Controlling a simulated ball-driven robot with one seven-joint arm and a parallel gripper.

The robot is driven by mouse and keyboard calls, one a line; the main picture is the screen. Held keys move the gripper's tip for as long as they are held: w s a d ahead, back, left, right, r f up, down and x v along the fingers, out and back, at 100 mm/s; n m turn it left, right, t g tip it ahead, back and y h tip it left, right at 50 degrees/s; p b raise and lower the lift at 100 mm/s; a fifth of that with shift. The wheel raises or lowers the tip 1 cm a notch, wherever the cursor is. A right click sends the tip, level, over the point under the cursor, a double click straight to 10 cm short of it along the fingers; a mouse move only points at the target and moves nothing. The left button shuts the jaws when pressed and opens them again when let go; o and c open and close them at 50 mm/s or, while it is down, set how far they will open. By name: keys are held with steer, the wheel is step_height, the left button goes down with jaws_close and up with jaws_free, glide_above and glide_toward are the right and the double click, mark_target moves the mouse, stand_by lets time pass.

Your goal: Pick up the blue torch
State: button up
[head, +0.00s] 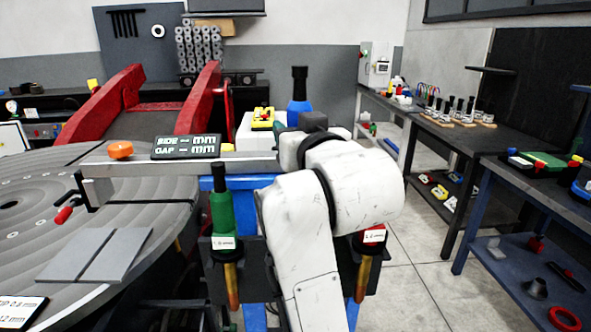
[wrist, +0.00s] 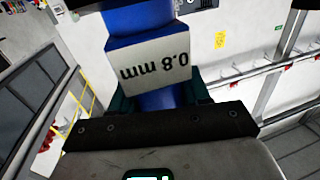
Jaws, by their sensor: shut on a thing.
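The blue torch (head: 299,106) is upright in the head view, with a black top and a blue body. Its lower part is hidden behind my gripper and arm. In the wrist view the blue torch (wrist: 145,20) fills the upper middle, with a white label reading "0.8 mm". My gripper (wrist: 160,98) is shut on its blue body, with a dark finger on each side. In the head view the fingertips are mostly hidden behind my own wrist.
A green torch (head: 222,210) and a red torch (head: 372,237) sit in a dark holder on the blue stand, the red one partly behind my arm. A round grey turntable (head: 30,240) lies left. A dark bench (head: 455,137) with tools stands right; floor between is clear.

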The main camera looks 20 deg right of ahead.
step_height(320, 180, up, 13)
steer(key=shift+r, duration=0.1)
stand_by(0.3)
steer(key=shift+b, duration=0.3)
